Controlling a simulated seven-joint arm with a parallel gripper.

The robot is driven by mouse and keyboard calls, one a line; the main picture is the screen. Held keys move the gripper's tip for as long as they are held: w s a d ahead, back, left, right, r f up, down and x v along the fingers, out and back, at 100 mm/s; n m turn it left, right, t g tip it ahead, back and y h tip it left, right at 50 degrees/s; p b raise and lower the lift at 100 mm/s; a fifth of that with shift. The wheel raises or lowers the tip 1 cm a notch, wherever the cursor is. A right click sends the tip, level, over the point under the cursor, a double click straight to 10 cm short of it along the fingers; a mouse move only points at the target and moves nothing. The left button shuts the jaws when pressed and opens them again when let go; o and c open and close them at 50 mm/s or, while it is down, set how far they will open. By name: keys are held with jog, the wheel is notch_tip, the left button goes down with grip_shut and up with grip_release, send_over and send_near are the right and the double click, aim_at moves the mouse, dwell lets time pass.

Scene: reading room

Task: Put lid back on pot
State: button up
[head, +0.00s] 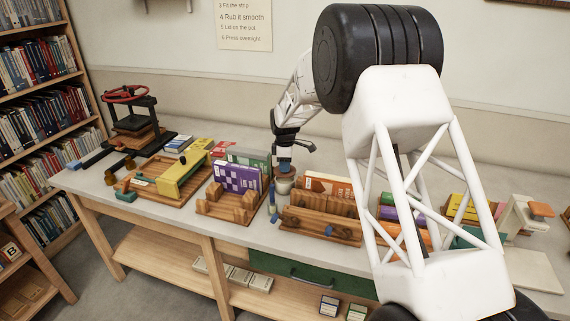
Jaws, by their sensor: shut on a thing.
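A small pale pot (284,187) stands on the long bench between two wooden book holders. A dark reddish-brown lid (284,167) is just above the pot's mouth. My gripper (285,158) points down over the pot and is shut on the lid. At this size I cannot tell whether the lid touches the pot's rim or hovers slightly above it. The pot's lower part is partly hidden by things in front.
A holder with a purple book (237,178) stands close left of the pot. A holder with an orange book (329,185) stands close right. A yellow block (183,174) and a book press (133,115) are farther left. My arm hides part of the bench's right side.

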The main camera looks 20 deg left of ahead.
jog(key=shift+f, duration=1.65)
dwell(2.4)
jog(key=o, duration=1)
jog(key=shift+r, duration=0.1)
jog(key=shift+r, duration=4.4)
